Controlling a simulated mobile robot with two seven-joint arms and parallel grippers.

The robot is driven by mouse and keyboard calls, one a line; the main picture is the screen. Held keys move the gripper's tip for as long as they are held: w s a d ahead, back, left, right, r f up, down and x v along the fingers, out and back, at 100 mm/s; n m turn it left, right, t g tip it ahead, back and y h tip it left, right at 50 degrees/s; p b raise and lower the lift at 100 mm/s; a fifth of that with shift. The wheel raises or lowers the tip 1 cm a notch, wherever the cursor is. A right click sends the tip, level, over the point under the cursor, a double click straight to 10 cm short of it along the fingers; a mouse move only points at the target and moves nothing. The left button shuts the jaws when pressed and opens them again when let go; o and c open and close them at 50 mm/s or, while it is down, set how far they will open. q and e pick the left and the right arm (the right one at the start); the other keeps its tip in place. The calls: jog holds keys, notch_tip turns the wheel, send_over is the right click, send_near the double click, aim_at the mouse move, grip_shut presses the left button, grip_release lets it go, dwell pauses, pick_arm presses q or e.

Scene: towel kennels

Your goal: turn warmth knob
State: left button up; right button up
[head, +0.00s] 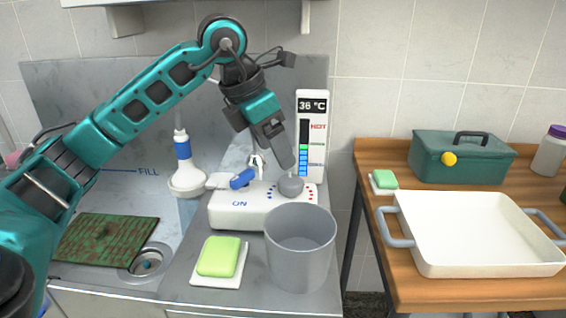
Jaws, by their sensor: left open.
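The grey round knob (290,185) sits on top of a white control box (250,216), at its right side beside blue and red dots. My left gripper (277,155) is open and empty, pointing down just above and slightly left of the knob; a small gap shows between its fingertip and the knob. A blue lever (242,179) sits on the box's left part, above the word ON. Behind, an upright display (312,137) reads 36 °C, with a blue-to-green bar below the HOT mark. My right gripper is not in view.
A grey bucket (300,250) stands close in front of the box. A green soap (219,257) lies on a white dish to its left. A white showerhead-like piece (186,178) stands behind left. A wooden table (390,270) at right holds a white tub (480,262) and a green toolbox (462,158).

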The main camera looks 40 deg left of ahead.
pick_arm(q)
jog(key=v, duration=0.4)
jog(key=shift+s+r, duration=0.1)
jog(key=shift+r, duration=0.2)
dwell(0.3)
